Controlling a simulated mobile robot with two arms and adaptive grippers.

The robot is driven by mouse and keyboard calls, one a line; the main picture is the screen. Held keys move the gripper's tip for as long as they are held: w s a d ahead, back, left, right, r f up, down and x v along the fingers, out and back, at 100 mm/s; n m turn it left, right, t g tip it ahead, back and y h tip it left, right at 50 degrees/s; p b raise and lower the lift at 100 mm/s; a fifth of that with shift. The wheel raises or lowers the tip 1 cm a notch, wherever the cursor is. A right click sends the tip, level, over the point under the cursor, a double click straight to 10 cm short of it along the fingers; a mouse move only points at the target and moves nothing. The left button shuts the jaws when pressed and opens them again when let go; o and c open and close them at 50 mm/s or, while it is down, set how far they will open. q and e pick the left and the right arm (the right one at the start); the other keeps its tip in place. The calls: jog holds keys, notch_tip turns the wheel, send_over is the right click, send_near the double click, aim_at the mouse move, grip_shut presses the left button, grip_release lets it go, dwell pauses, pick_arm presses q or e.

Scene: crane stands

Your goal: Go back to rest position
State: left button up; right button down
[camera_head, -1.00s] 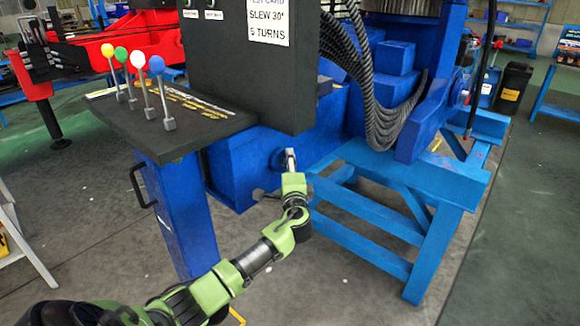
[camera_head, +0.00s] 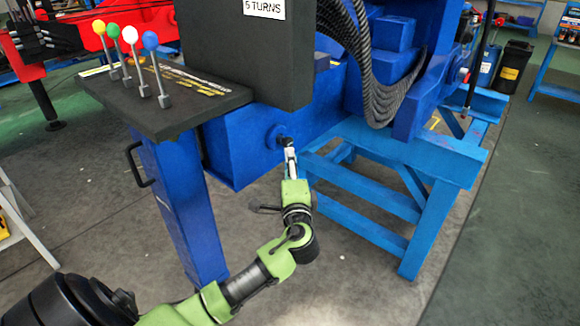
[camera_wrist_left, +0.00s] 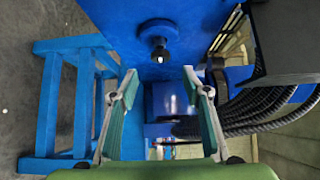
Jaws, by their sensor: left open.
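My left gripper (camera_head: 289,158) is in front of the blue machine housing, just below a short black shaft (camera_head: 285,141) that sticks out of a round blue boss. In the left wrist view my left gripper (camera_wrist_left: 160,85) is open, with its two fingers well apart and nothing between them. The shaft's end (camera_wrist_left: 160,55) shows there beyond the fingertips and above the gap, apart from both. My green and black left arm reaches in from the bottom left of the head view. My right gripper is in neither view.
A black control panel (camera_head: 165,100) with four coloured-knob levers juts out at the left on a blue post (camera_head: 180,205). A blue stand (camera_head: 425,220) is right of my gripper. Black hoses (camera_head: 385,100) hang above it. Grey floor (camera_head: 345,270) is open in front.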

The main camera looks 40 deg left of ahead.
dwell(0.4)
pick_arm(q)
notch_tip(320, 180, down, 21)
jog(key=s+d+g+h, duration=0.2)
jog(key=g+h, duration=0.1)
jog(key=h, duration=0.1)
jog(key=s+d+f+g+h, duration=0.2)
jog(key=s+f, duration=0.4)
jog(key=f, duration=0.5)
jog(key=s+d+f+g+h, duration=0.2)
jog(key=s+f, duration=0.4)
jog(key=f, duration=0.5)
jog(key=s+d+f+n+g+h, duration=0.1)
jog(key=s+f, duration=0.5)
jog(key=s, duration=0.6)
jog(key=s+d+f+n+g+h, duration=0.1)
jog(key=s+d+f+n, duration=0.3)
jog(key=s, duration=0.9)
jog(key=s+d+f+n+g+h, duration=0.1)
jog(key=s+d+f+n+g, duration=0.1)
jog(key=s+d+f, duration=0.4)
jog(key=s+f+g, duration=0.1)
jog(key=s+f, duration=0.3)
jog(key=s, duration=0.3)
jog(key=shift+s+f+g+h, duration=0.15)
jog(key=shift+g+h, duration=0.15)
jog(key=shift+h, duration=0.1)
